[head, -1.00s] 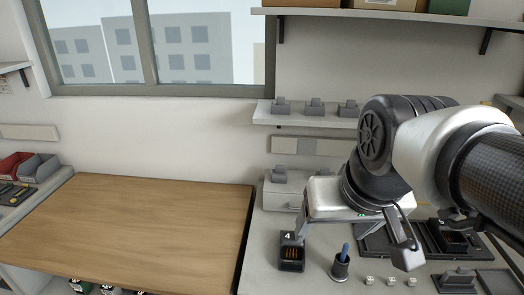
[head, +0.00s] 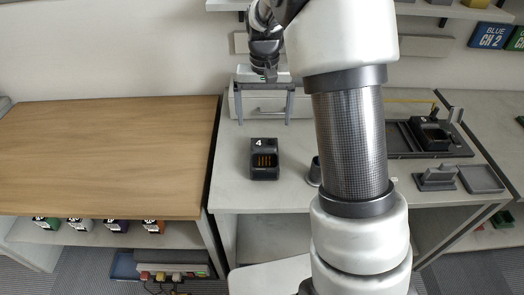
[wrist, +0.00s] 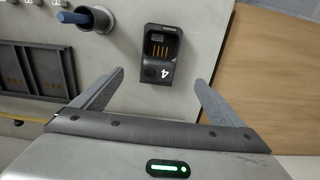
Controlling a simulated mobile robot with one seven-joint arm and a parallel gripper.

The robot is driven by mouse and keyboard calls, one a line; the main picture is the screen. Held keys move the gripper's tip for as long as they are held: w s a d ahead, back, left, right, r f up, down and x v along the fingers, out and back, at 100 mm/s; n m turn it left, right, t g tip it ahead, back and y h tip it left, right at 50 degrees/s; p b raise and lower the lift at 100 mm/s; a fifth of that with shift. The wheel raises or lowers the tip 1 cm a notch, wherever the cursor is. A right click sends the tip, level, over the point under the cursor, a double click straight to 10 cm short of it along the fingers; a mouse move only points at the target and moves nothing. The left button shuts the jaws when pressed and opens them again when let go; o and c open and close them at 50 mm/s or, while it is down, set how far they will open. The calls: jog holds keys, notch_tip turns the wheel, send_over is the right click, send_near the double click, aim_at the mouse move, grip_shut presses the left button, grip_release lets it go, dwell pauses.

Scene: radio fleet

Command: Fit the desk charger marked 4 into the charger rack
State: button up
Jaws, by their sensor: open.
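The desk charger marked 4 (head: 264,160) is a small black block with a slot and gold contacts. It stands on the grey bench near the front left. It also shows in the wrist view (wrist: 158,52). My gripper (head: 264,120) is open and empty, fingers pointing down behind the charger in the head view. In the wrist view my gripper (wrist: 157,84) has its fingers apart, one to each side of the charger's line, not touching it. The charger rack (head: 400,141) is a dark tray at the right, partly hidden by my arm. Another black charger (head: 431,134) sits in it.
A cup (wrist: 96,18) with a blue-handled tool (wrist: 72,19) stands near the charger. A grey stand (head: 436,178) and a shallow tray (head: 480,179) lie at the front right. The wooden table (head: 105,150) at left is clear.

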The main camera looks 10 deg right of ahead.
aim_at(265, 150)
notch_tip(265, 150, down, 15)
jog(key=shift+w+d+b, duration=0.1)
jog(key=shift+d+b, duration=0.05)
jog(key=shift+b, duration=0.7)
jog(key=c, duration=1.4)
